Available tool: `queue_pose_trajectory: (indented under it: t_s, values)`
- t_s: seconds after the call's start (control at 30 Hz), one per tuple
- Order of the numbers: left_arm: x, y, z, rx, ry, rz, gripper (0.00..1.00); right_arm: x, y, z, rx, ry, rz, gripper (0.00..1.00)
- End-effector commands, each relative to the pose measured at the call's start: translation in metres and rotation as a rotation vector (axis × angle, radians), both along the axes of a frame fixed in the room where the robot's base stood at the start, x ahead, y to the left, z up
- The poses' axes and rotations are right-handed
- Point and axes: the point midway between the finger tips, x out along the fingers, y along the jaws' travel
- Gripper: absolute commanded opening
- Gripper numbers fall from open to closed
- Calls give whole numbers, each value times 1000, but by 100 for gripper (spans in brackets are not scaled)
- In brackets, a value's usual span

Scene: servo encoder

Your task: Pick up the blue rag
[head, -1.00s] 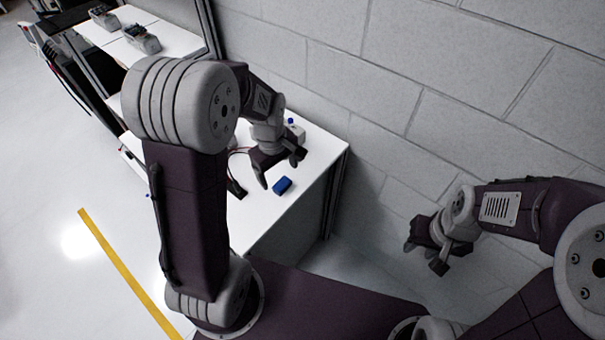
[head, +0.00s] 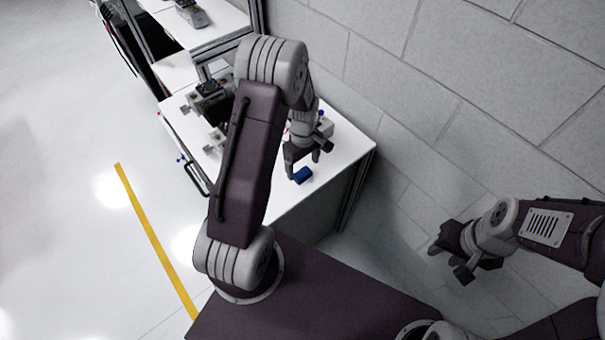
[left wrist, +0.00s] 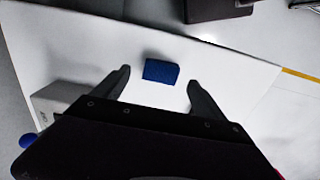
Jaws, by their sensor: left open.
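The blue rag (head: 303,175) is a small dark-blue block-shaped piece lying on the white table near its front edge. In the left wrist view the rag (left wrist: 161,71) lies between and just beyond the two fingertips. My left gripper (head: 303,165) is open over the table close to the rag; in the left wrist view its fingers (left wrist: 157,78) are spread and hold nothing. My right gripper (head: 450,262) is at the right, away from the table, in front of the wall. It looks empty with its fingers apart.
The white table (head: 346,150) carries a white box with a blue knob (head: 321,124) behind the gripper and a dark device (head: 210,97) at the left. A grey block wall (head: 430,85) runs along the right. A yellow line (head: 153,236) marks the open floor at the left.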

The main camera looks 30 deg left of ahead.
Motion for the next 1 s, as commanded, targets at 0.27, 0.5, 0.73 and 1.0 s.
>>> queue_pose_trajectory:
  t_s: [0.27,0.5,0.73,1.0]
  values:
    - [-1,2,-39,-1,3,0,82,0,0,12,0,0,0,36]
    - [-1,2,-41,0,0,0,71,0,0,11,0,0,0,36]
    - [-1,2,-40,0,1,0,17,0,0,11,0,0,0,36]
    - [0,2,-37,0,0,0,11,0,0,10,0,0,0,36]
